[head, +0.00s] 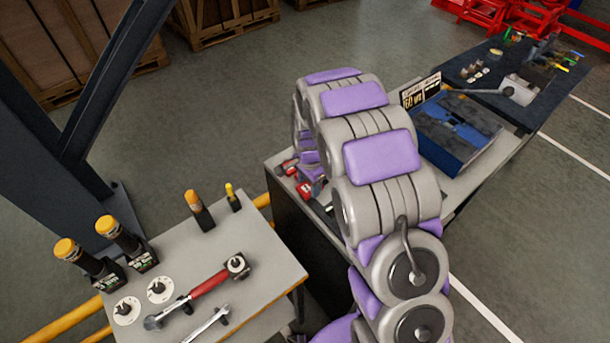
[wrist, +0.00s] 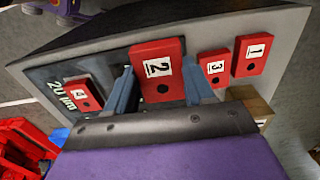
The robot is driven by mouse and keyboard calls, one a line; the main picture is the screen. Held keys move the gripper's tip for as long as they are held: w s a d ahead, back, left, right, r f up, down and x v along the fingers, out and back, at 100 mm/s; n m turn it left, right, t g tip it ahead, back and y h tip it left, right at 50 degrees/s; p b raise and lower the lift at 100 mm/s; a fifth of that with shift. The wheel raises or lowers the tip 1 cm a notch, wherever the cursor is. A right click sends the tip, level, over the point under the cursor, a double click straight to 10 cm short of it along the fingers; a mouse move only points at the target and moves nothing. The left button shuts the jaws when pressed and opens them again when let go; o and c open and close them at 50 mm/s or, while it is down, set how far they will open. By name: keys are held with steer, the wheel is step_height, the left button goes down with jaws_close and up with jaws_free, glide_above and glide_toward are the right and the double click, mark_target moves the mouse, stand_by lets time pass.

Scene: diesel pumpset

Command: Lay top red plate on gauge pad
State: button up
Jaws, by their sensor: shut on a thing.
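My gripper (wrist: 157,80) is shut on a red plate marked 2 (wrist: 170,62), one blue-grey finger on each side of it. This plate looks larger and nearer than the others, so it seems lifted above the surface. A red plate marked 4 (wrist: 82,95) lies to the left on a dark pad (wrist: 108,72) with white lettering. I take this to be the gauge pad. Plates marked 3 (wrist: 214,68) and 1 (wrist: 252,54) lie to the right on the pale bench top. In the head view my arm hides most of this area; small red pieces (head: 287,167) show beside it.
A blue case (head: 460,130) and a sign (head: 420,92) stand on the bench beyond my arm. A nearer table (head: 255,250) at left holds a red-handled tool (head: 208,284), a wrench and black bottles with yellow caps (head: 122,238). A dark post rises at left.

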steer(key=shift+s+d+r, duration=0.1)
steer(key=shift+s, duration=0.3)
steer(key=shift+d, duration=0.15)
steer(key=d, duration=1.1)
steer(key=shift+d, duration=0.35)
steer(key=d, duration=0.3)
steer(key=s+d, duration=0.1)
steer(key=d, duration=0.3)
steer(key=s+d, duration=0.1)
steer(key=d, duration=0.3)
steer(key=shift+s+d+f, duration=0.1)
steer(key=shift+f, duration=0.1)
steer(key=shift+s+d, duration=0.2)
steer(key=shift+d, duration=0.25)
steer(key=shift+p, duration=0.35)
steer(key=shift+f, duration=2.3)
steer(key=shift+r, duration=0.1)
